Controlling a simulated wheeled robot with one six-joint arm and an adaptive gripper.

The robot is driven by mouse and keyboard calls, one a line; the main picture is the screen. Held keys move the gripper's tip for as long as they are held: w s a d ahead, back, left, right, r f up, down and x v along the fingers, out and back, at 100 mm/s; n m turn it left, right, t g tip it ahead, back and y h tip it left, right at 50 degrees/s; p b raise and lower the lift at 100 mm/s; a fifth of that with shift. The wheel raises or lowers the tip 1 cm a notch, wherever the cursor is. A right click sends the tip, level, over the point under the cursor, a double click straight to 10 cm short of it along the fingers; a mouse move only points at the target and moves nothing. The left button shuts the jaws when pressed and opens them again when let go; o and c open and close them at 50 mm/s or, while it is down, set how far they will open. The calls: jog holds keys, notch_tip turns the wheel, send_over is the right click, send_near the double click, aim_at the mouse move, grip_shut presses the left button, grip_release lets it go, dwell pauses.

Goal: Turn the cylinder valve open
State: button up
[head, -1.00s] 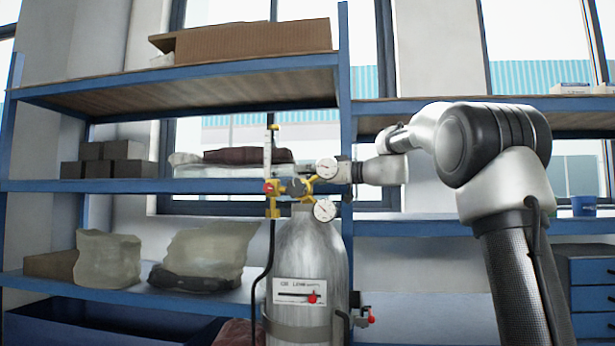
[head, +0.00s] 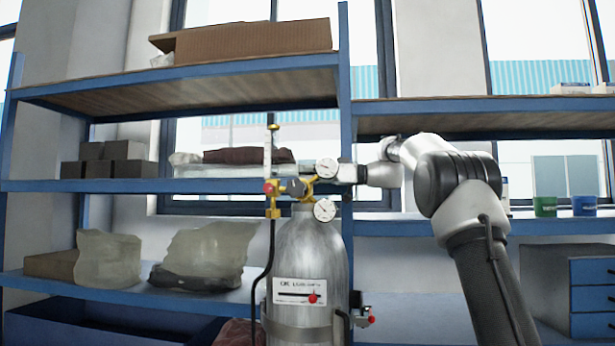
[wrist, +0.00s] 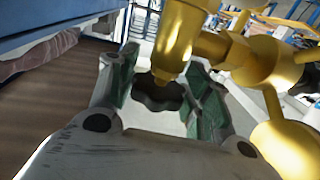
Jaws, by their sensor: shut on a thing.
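The grey gas cylinder (head: 308,255) stands upright in front of the shelves, with brass valve fittings (head: 309,185) and two round white gauges, one of them the upper gauge (head: 326,168), at its top. My gripper (head: 340,173) reaches in from the right at the valve's height; its fingertips are hard to make out there. In the wrist view, a dark lobed valve knob (wrist: 158,93) sits under the brass valve body (wrist: 180,40). The green-lined fingers of my gripper (wrist: 160,97) stand on either side of the knob, shut on it. The knob's turn angle cannot be told.
The blue shelf rack (head: 130,185) stands close behind the cylinder and carries boxes and wrapped items. A black hose (head: 268,270) hangs left of the cylinder. A red-tipped fitting (head: 371,319) sticks out low at its right.

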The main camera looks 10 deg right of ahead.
jog(key=n+g, duration=0.1)
jog(key=g, duration=0.1)
jog(key=n+g, duration=0.1)
jog(key=g, duration=0.1)
jog(key=shift+w+r+n+y, duration=0.1)
jog(key=shift+n+y, duration=0.2)
jog(key=shift+o, duration=0.3)
jog(key=shift+w+r+n+g, duration=0.2)
jog(key=shift+n+g, duration=0.5)
jog(key=shift+g, duration=0.4)
jog(key=shift+s+d+g, duration=0.1)
jog(key=shift+s+g, duration=0.05)
jog(key=shift+g, duration=0.15)
jog(key=shift+c, duration=0.3)
jog(key=shift+f+n, duration=0.25)
jog(key=shift+n, duration=0.05)
jog(key=shift+s+f+g, duration=0.1)
jog(key=shift+f+g, duration=0.05)
jog(key=shift+g, duration=0.15)
jog(key=o, duration=1)
jog(key=shift+o, duration=0.2)
